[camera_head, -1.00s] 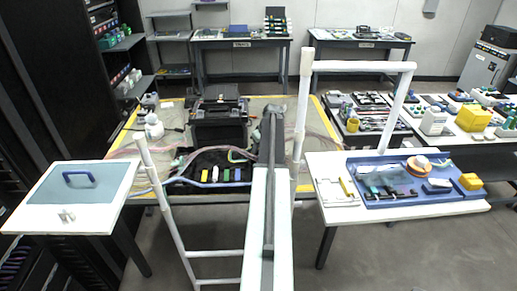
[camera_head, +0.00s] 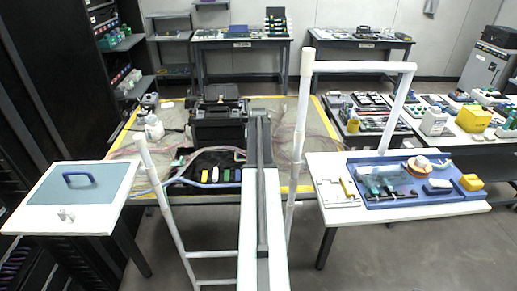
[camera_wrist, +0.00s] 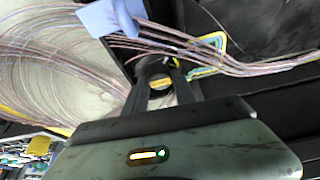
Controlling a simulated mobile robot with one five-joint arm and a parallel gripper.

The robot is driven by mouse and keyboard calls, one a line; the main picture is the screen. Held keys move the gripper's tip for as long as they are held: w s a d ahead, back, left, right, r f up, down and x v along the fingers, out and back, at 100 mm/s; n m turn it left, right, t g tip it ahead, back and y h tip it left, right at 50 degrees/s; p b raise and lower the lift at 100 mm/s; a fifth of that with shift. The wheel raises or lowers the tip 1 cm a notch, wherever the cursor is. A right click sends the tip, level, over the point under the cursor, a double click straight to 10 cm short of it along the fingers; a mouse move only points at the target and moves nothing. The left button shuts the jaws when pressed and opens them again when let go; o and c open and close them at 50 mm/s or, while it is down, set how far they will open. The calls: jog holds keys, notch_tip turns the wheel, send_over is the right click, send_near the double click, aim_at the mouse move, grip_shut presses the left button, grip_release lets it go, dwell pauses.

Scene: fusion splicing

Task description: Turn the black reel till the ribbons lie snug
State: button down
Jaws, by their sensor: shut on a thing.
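My gripper (camera_wrist: 160,68) shows in the wrist view with its two dark fingers shut on a small dark rounded piece, which looks like part of the black reel (camera_wrist: 151,66). The fingers cover much of it, so the rest of the reel and its angle cannot be told. Pinkish-brown ribbons (camera_wrist: 190,48) run in a loose bundle just beyond the fingertips, and fan out in wide loops at left. Whether they are tight around the reel cannot be seen. In the head view my arm hides the gripper; ribbons (camera_head: 318,137) spread over the bench to its right.
A black tray (camera_head: 180,184) with coloured pieces lies left of my arm, before a black case (camera_head: 219,125). A pale blue piece (camera_wrist: 105,17) touches the ribbons. White pipe frames (camera_head: 303,110) stand on both sides. A blue tray (camera_head: 440,200) of tools sits at right.

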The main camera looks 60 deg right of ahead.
jog(key=m, duration=0.2)
jog(key=m+g, duration=0.2)
jog(key=m, duration=0.1)
jog(key=shift+w+a+m+h, duration=0.15)
jog(key=shift+w+m+h, duration=0.15)
jog(key=shift+w+m+g, duration=0.15)
jog(key=shift+m+g, duration=0.75)
jog(key=shift+m, duration=1.3)
jog(key=c, duration=1.3)
grip_release()
jog(key=shift+a, duration=0.1)
